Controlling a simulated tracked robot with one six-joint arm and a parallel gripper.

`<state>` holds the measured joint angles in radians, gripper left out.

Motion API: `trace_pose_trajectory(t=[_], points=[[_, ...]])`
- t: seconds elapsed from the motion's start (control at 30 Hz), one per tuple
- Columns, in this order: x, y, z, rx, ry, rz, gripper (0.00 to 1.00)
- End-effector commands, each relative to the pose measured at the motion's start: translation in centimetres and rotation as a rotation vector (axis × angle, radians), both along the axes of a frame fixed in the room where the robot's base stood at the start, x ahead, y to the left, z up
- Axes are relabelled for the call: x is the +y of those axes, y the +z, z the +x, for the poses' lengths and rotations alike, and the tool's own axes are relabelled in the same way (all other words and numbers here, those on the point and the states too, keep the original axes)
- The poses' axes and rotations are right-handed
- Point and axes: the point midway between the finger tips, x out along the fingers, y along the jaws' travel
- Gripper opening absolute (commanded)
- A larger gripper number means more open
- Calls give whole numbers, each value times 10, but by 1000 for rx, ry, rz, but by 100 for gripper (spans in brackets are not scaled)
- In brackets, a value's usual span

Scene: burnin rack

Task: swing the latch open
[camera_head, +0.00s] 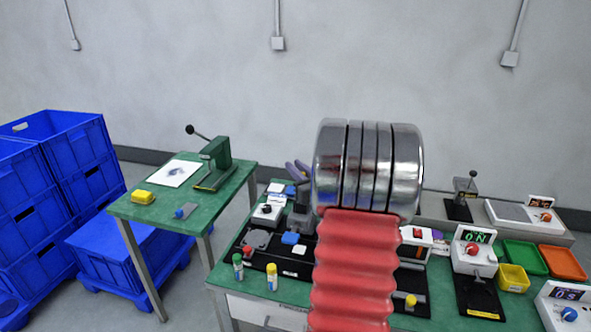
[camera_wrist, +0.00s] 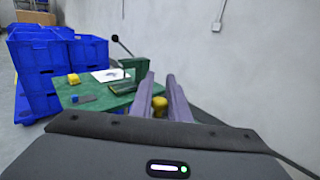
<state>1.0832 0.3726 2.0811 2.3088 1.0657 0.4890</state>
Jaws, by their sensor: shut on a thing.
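My gripper (camera_wrist: 161,84) shows two purple fingers in the wrist view, shut on a yellow knob (camera_wrist: 160,106) between them. What the knob is fixed to is hidden by the fingers and the wrist housing, so I cannot tell how the latch is turned. In the head view the purple fingertips of my gripper (camera_head: 297,169) show beside my large silver and red arm, above the left part of the green bench. My arm hides the middle of that bench. Another yellow knob (camera_head: 411,300) stands on a dark plate to the right of my arm.
The green bench (camera_head: 225,275) holds several switch boxes, bottles and bins, including a white box with a green display (camera_head: 473,250). A second green table (camera_head: 200,208) carries a lever press (camera_head: 216,163) and a yellow box (camera_head: 143,197). Blue crates (camera_head: 80,150) stand at left.

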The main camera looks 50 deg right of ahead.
Motion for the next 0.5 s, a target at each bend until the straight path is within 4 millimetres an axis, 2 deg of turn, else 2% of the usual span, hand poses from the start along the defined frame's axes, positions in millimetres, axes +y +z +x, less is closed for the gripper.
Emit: trace_pose_trajectory(t=[0.2, 0.5], points=[[4, 0, 0, 0, 1, 0, 0], [0, 0, -1, -1, 22, 0, 0]])
